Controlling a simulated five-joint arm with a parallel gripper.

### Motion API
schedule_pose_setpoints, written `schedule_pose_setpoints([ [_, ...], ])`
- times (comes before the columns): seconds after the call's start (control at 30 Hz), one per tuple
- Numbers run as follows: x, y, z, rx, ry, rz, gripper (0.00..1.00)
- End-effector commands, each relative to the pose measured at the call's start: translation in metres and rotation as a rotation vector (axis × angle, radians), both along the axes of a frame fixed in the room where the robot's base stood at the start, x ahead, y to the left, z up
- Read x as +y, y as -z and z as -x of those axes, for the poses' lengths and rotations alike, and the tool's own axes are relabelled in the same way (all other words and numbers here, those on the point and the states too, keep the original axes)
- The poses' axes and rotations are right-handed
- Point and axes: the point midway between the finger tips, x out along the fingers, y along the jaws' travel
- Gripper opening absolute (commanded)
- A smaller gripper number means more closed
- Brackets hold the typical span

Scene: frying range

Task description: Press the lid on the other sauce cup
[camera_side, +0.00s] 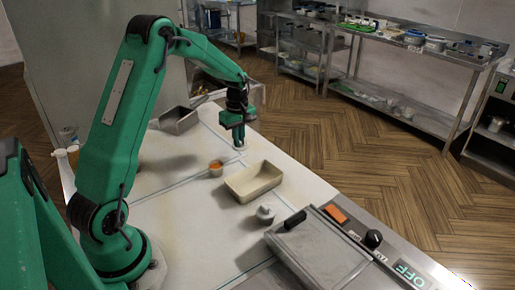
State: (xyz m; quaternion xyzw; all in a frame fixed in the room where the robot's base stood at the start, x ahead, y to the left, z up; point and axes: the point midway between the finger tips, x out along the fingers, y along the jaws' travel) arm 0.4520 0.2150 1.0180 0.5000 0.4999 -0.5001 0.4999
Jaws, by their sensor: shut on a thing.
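An open sauce cup (216,168) with orange sauce stands upright on the pale worktop, left of a beige tray. A second, grey-white cup (265,214) stands near the tray's front right corner; its top looks covered. My gripper (239,143) points down beyond the open cup and a little to its right, apart from it. It is shut on a small pale thing, apparently a lid, mostly hidden by the fingers. I cannot tell whether this thing touches the worktop.
The empty beige tray (232,187) lies right of the open cup. A metal pan (179,121) stands at the back left. A fryer or griddle with a closed metal cover (318,250) is at the front right. The worktop's left middle is clear.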

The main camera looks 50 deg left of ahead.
Motion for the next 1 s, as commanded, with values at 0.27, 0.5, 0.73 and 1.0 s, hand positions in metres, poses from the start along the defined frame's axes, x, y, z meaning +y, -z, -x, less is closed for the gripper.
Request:
schedule_pose_setpoints([
  [0.27,-0.002,-0.024,0.036,-0.002,-0.002,-0.001,0.00],
  [0.5,-0.008,-0.042,0.075,-0.002,-0.002,-0.001,0.00],
  [0.73,-0.013,-0.051,0.100,-0.001,-0.002,0.000,0.00],
  [1.0,-0.014,-0.053,0.106,0.000,0.000,0.000,0.00],
])
